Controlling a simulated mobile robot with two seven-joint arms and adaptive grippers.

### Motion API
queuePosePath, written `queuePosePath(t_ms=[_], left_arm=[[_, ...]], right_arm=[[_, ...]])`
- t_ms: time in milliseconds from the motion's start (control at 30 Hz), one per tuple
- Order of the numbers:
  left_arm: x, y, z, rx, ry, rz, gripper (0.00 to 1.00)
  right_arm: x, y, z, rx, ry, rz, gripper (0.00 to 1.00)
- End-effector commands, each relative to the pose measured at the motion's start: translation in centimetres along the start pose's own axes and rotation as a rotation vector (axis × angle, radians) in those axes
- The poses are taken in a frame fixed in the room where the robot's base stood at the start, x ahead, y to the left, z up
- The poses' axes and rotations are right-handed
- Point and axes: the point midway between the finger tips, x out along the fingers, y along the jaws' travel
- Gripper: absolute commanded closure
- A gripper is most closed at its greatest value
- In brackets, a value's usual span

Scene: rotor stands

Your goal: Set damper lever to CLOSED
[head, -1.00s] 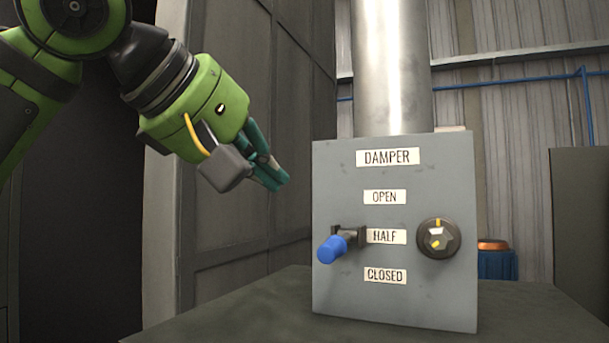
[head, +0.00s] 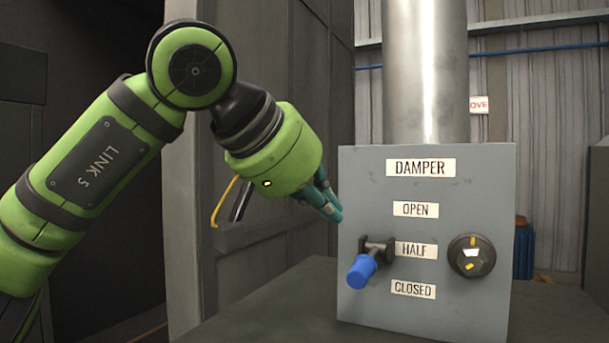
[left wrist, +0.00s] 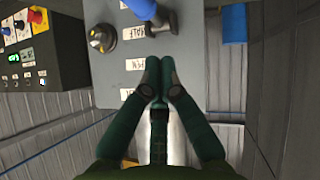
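The damper panel (head: 450,310) is a grey box with labels OPEN, HALF and CLOSED (head: 413,289). Its lever has a dark pivot beside HALF and a blue handle (head: 362,271) sticking out toward me and slightly down. My left gripper (head: 335,212) is at the panel's left edge in the head view, above and left of the handle. In the left wrist view, the teal fingertips (left wrist: 160,65) are together with nothing between them. There the blue handle (left wrist: 140,8) is beyond the tips, cut by the top edge. My right gripper is not in view.
A black knob (head: 472,256) sits right of the lever on the panel. A metal pipe (head: 425,70) rises behind the box. A control box with buttons (left wrist: 30,65) shows in the left wrist view. A dark cabinet wall (head: 265,100) stands behind my left arm.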

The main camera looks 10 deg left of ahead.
Motion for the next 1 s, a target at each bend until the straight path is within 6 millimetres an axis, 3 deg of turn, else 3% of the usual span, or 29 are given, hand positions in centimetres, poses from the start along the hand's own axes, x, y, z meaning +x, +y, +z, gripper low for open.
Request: queuePosePath(t_ms=[100,300,800,1000], left_arm=[[2.4,0.1,-0.1,0.0,-0.004,-0.001,1.0],[4.2,0.0,2.1,0.001,-0.001,0.0,1.0],[4.9,0.0,2.8,-0.002,0.002,0.0,1.0],[5.6,-0.4,3.9,0.011,0.054,0.012,1.0]], right_arm=[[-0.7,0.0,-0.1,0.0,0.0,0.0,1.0],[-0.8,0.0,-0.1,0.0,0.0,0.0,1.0],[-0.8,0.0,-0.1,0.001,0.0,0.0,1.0],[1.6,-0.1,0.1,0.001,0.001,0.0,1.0]])
